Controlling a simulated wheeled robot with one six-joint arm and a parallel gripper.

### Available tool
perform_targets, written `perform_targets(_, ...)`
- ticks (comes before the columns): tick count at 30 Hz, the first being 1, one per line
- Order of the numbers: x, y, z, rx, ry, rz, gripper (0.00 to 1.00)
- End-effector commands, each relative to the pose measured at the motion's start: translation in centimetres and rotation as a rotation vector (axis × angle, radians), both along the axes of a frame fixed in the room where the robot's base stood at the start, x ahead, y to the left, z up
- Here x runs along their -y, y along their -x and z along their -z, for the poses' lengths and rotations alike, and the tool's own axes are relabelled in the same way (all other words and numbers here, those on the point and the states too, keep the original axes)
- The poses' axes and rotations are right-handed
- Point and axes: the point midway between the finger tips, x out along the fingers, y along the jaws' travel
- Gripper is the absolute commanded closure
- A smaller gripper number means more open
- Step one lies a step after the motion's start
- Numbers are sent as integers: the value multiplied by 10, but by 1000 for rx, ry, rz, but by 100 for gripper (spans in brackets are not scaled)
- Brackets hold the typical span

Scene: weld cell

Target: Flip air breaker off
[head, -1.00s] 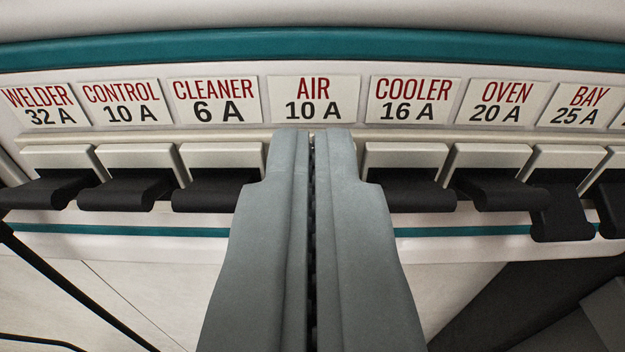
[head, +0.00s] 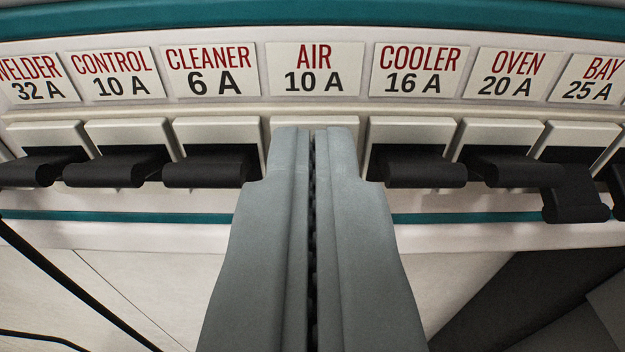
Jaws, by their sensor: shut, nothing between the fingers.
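The air breaker (head: 314,121) is under the label AIR 10 A (head: 314,69). Only the top of its pale housing shows; its lever is hidden behind my gripper. My gripper (head: 314,135) is shut and empty, its fingertips in front of the air breaker's housing. I cannot tell whether the fingers touch the lever.
The cleaner breaker (head: 215,132) with its black lever is just left of my gripper, and the cooler breaker (head: 410,132) is just right. The bay breaker's lever (head: 576,195) hangs lower than its neighbours. Below the row is a teal stripe (head: 480,219).

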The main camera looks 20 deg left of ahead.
Motion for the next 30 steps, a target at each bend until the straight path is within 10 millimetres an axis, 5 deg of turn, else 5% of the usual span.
perform_targets(30, 2, 5, 38, -2, 1, 0, 100)
